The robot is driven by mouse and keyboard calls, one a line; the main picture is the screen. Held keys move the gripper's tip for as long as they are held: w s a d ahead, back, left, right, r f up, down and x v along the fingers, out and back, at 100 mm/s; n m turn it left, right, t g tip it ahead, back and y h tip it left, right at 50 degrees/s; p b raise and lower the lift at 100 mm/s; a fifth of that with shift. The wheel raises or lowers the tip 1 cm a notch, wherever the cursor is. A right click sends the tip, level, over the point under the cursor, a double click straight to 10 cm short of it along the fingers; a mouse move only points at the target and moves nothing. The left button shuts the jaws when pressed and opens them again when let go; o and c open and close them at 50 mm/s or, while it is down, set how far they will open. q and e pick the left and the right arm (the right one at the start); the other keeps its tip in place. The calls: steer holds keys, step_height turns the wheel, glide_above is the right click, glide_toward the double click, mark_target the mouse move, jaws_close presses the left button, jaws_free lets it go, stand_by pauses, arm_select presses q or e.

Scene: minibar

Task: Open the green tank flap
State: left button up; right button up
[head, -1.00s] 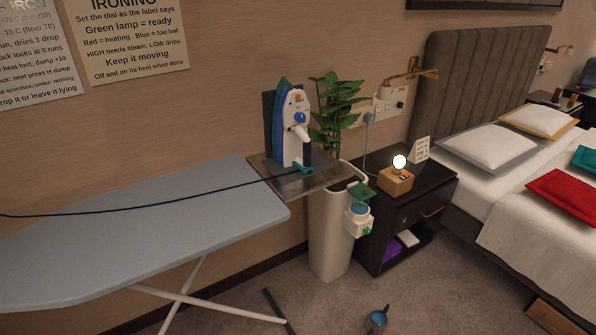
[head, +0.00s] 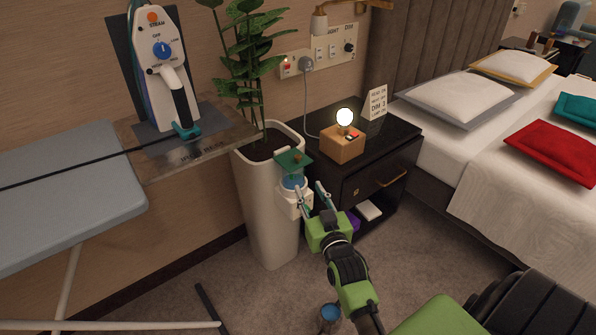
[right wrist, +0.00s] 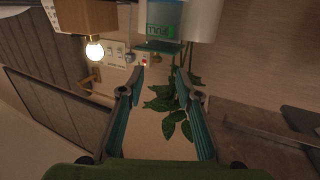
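The green tank flap (head: 294,160) is a small flat plate with an orange spot on top. It sits over the small tank (head: 293,182) with blue in it, on a white holder at the front of the tall white planter. I cannot tell whether the flap is fully shut. My right gripper (head: 311,193) is just right of the tank and below the flap, its fingers apart. In the right wrist view the open fingers (right wrist: 160,73) have nothing between them; the tank (right wrist: 163,15) and the flap's thin green edge (right wrist: 160,46) lie beyond. My left gripper is out of view.
The planter (head: 268,215) with a leafy plant (head: 250,70) stands behind the tank. A dark nightstand (head: 395,150) with a lamp (head: 344,118) is at right.

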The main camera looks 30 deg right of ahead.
mark_target(299, 159)
steer(key=x, duration=0.4)
steer(key=r+b+x, duration=0.1)
steer(key=x, duration=0.3)
steer(key=r+b+x, duration=0.1)
steer(key=x, duration=0.4)
steer(key=shift+d, duration=0.3)
steer(key=shift+w+d+r, duration=0.1)
steer(key=shift+w+d, duration=0.05)
steer(key=shift+w, duration=0.25)
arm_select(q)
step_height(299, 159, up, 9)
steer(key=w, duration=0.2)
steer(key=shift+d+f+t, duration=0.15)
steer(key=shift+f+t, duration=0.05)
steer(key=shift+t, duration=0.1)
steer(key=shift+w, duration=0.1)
arm_select(e)
jaws_close()
